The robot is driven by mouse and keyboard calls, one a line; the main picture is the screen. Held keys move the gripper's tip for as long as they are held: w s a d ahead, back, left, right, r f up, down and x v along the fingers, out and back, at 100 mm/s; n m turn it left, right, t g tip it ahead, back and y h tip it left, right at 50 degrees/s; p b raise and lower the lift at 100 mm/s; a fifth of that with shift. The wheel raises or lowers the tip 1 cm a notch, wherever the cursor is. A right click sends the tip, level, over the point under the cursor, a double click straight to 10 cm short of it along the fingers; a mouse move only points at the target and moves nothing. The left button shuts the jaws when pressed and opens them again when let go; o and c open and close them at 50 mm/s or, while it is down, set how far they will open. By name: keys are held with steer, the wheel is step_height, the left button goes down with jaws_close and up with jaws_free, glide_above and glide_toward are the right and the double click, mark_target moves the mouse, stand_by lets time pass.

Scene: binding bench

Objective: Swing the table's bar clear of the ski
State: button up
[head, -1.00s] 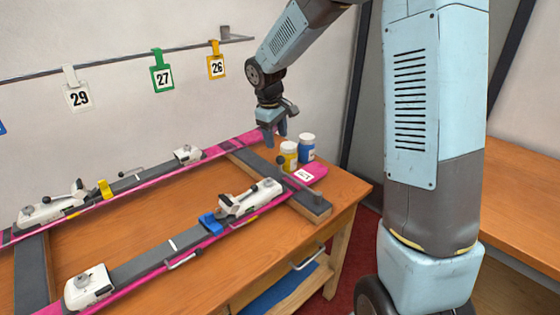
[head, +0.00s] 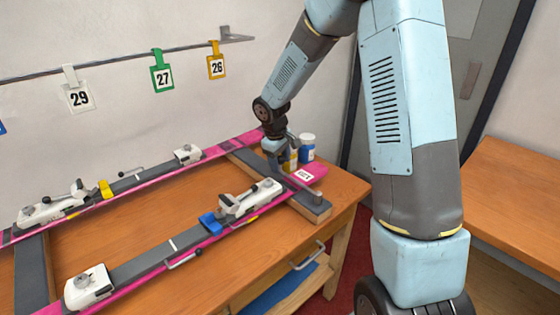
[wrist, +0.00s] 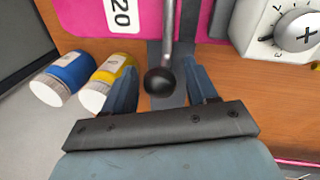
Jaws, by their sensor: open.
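The table's bar shows in the wrist view as a thin metal rod (wrist: 168,35) ending in a black ball knob (wrist: 159,81). The rod reaches across the pink ski (wrist: 82,14) at the top of the picture. My gripper (wrist: 161,73) is open, with one finger on each side of the knob, not closed on it. In the head view my gripper (head: 281,165) is low over the right end of the table (head: 140,215), beside the near ski's pink end (head: 315,172). There my gripper hides the knob.
A yellow jar (wrist: 116,73) and a blue jar (wrist: 62,78) stand just left of my gripper in the wrist view. A white binding with a dial (wrist: 290,32) is at the right. A rail with number tags (head: 162,75) runs along the wall.

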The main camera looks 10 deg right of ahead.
steer(key=shift+c, duration=0.2)
jaws_close()
steer(key=shift+w+d, duration=0.1)
stand_by(0.4)
steer(key=shift+w+d+m, duration=0.4)
steer(key=shift+d+m, duration=0.3)
steer(key=shift+d, duration=0.05)
steer(key=d+m, duration=0.1)
steer(key=d, duration=0.1)
steer(key=w+d+m, duration=0.1)
steer(key=d, duration=0.1)
steer(key=d+m, duration=0.2)
steer(key=shift+w+d+g+h, duration=0.1)
steer(key=shift+w+g+h, duration=0.2)
steer(key=shift+g, duration=0.1)
steer(key=d+m, duration=0.2)
steer(key=d, duration=0.1)
steer(key=d+m, duration=0.1)
steer(key=d, duration=0.1)
steer(key=shift+s+d+m+g, duration=0.2)
steer(key=shift+s+m+g, duration=0.05)
steer(key=shift+m+g, duration=0.15)
steer(key=s+d+m+g, duration=0.1)
steer(key=s+d+m, duration=0.7)
steer(key=d+m, duration=0.1)
steer(key=shift+d+y, duration=0.4)
steer(key=shift+d, duration=0.3)
